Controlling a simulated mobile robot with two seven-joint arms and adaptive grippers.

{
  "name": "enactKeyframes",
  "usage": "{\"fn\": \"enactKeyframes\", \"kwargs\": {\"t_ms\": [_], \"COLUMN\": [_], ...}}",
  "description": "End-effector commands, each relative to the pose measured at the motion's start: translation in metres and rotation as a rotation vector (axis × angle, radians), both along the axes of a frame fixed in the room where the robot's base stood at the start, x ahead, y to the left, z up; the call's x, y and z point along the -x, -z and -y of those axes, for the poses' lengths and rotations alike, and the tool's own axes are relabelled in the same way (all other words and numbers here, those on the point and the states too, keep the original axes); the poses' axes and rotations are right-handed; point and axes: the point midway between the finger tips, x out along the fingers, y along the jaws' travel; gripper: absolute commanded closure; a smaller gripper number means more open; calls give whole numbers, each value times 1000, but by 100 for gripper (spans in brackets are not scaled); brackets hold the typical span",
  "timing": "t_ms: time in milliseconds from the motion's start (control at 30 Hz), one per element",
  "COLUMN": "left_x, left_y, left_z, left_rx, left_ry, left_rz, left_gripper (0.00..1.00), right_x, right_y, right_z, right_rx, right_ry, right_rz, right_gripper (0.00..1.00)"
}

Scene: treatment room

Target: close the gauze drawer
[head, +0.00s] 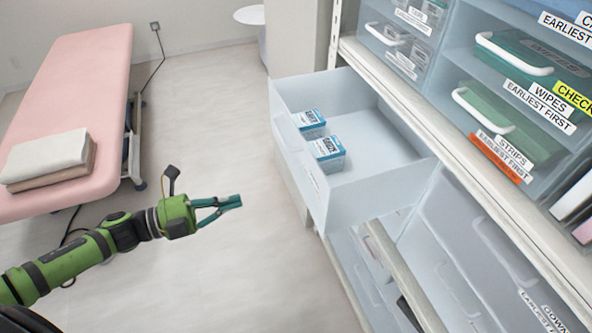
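A pale translucent drawer (400,165) stands pulled out from the shelf unit, in the middle of the head view. Its front panel faces left, towards the bed. Two blue-and-white boxes, one (310,124) farther and one (328,153) nearer, stand inside along the front panel; the rest of its floor is bare. The drawer's label is too slanted to read. My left gripper (236,201) is left of the drawer's near front corner, apart from it. Its teal fingers come together at the tips, with nothing between them. My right gripper is not in view.
The shelf unit on the right holds a wipes bin (536,62) and a strips bin (505,125). More clear drawers (470,265) are below. A pink bed (82,70) with folded towels (48,155) stands at left. The floor (215,110) between bed and drawer is clear.

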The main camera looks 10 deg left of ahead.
Motion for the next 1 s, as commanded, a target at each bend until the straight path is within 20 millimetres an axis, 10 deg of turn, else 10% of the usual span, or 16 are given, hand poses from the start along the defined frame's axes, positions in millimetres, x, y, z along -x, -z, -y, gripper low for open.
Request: {"fn": "enactKeyframes", "kwargs": {"t_ms": [1000], "left_x": [-77], "left_y": [-1], "left_z": [116], "left_rx": [1], "left_ry": [3], "left_rz": [1], "left_gripper": [100], "right_x": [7], "right_y": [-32], "right_z": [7], "right_rx": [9], "right_ry": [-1], "right_rz": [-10], "right_gripper": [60]}}
